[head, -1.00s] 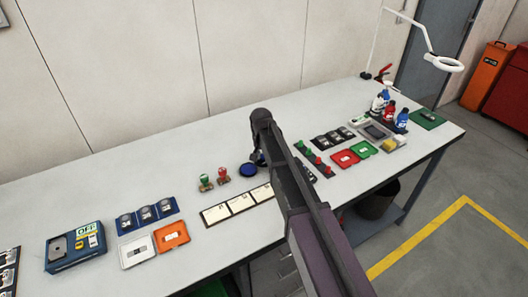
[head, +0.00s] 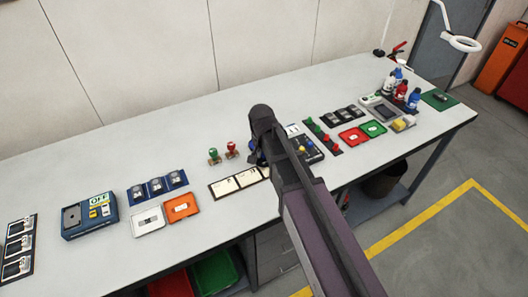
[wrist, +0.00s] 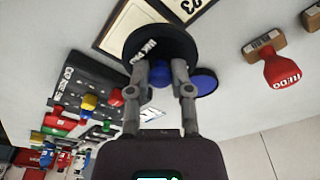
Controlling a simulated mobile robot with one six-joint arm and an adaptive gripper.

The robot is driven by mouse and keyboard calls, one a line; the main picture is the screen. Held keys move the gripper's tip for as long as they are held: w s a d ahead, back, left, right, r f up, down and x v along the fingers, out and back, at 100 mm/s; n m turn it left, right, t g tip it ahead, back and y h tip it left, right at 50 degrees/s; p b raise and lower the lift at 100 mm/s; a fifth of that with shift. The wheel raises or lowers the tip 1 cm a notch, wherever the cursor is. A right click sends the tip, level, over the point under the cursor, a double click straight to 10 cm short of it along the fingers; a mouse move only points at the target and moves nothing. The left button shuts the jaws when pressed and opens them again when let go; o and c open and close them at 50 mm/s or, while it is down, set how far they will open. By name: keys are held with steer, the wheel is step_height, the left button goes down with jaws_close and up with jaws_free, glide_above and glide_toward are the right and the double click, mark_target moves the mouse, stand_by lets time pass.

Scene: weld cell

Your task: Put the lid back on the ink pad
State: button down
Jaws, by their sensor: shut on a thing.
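My gripper (wrist: 160,75) is shut on the blue knob of a round black lid (wrist: 150,38) with white lettering, best seen in the wrist view. The lid is held in front of the blue round ink pad (wrist: 206,82) and covers part of its edge in that view. The lid appears apart from the pad, but the gap's height is unclear. In the head view my arm hides the lid and nearly all of the pad.
A red-handled stamp (wrist: 280,70) stands near the pad, with a green-handled stamp (head: 214,156) beside it. White cards on a dark strip (head: 238,182) lie in front. A dark tray (wrist: 85,85) with coloured knobs is close by.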

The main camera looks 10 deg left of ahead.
stand_by(0.5)
steer(key=w+a+r+n+p, duration=0.1)
steer(key=w+n, duration=0.1)
steer(key=w, duration=0.1)
steer(key=w+a+r+n+p, duration=0.1)
steer(key=w+n, duration=0.1)
steer(key=w, duration=0.1)
steer(key=w+a+r+n+p, duration=0.1)
steer(key=w+n, duration=0.1)
steer(key=w, duration=0.2)
steer(key=shift+w+a+r+y+p, duration=0.1)
steer(key=shift+a+r+y+p, duration=0.2)
steer(key=shift+a, duration=0.1)
steer(key=shift+f, duration=0.15)
steer(key=shift+f+b, duration=3.05)
steer(key=shift+b, duration=0.15)
steer(key=shift+f, duration=0.15)
stand_by(0.5)
steer(key=shift+c, duration=2.2)
jaws_free()
